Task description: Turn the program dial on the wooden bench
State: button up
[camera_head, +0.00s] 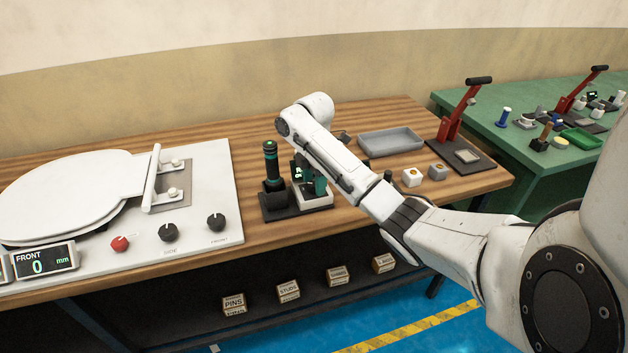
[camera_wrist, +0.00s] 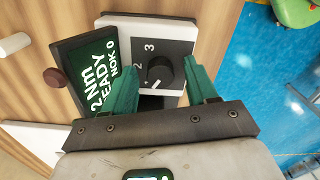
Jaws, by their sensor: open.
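The program dial (camera_wrist: 161,72) is a black round knob on a white and dark grey panel (camera_wrist: 172,31) in the wrist view. The numbers 2 and 3 show beside it, and its white pointer line points to the lower left. My gripper (camera_wrist: 163,76) is open, with one teal finger on each side of the knob and visible gaps between. Whether the fingertips are level with the knob is hard to tell. In the head view my gripper (camera_head: 314,180) points down over the dial's small white box (camera_head: 318,202) on the wooden bench (camera_head: 262,226); the knob is hidden there.
A tilted display (camera_wrist: 93,72) reading "READY" and "NOK 0" stands close beside the panel. A toilet seat fixture (camera_head: 205,225) lies further left. A grey tray (camera_head: 390,142) and red-levered press (camera_head: 458,120) are to the right.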

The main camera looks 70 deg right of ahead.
jog(key=c, duration=1.1)
jog(key=shift+o, duration=0.2)
